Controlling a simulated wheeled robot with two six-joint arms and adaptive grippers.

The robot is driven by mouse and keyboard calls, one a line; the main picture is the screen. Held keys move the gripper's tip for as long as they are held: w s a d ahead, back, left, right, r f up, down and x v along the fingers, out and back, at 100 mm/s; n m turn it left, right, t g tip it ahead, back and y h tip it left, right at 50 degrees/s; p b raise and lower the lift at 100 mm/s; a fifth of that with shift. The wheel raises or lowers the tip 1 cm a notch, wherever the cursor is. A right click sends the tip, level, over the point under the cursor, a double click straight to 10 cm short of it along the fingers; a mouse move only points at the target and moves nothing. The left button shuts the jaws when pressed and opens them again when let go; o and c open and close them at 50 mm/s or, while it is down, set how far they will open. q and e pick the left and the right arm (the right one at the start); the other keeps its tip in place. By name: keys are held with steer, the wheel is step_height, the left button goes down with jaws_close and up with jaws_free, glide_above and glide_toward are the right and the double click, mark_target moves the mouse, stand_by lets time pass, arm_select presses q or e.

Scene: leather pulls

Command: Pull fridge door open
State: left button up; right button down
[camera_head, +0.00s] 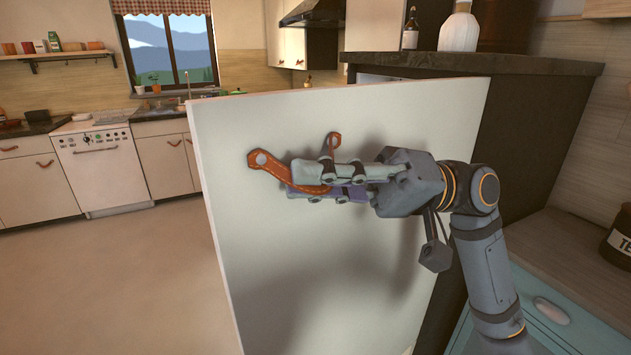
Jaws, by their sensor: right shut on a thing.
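The fridge door (300,250) is a large pale panel in the middle of the view. It stands swung out at an angle from the dark cabinet (530,130) on the right. A brown leather pull (287,170) is fixed to the door near its upper left by two round studs. My right gripper (305,182) comes in from the right and is shut on the leather pull, its fingers lying across the strap and hiding part of it. The inside of the fridge is hidden behind the door. My left gripper is not in view.
A dark counter top (470,65) with a white bottle (459,27) and a dark bottle (410,29) is above the cabinet. A white dishwasher (100,170) and cupboards stand at the back left. The floor (110,280) left of the door is clear.

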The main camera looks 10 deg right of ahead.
steer(key=shift+r, duration=0.1)
steer(key=c, duration=1.7)
jaws_free()
steer(key=shift+o, duration=0.2)
steer(key=shift+d, duration=0.1)
steer(key=shift+d, duration=0.1)
steer(key=v, duration=0.7)
steer(key=shift+d, duration=0.15)
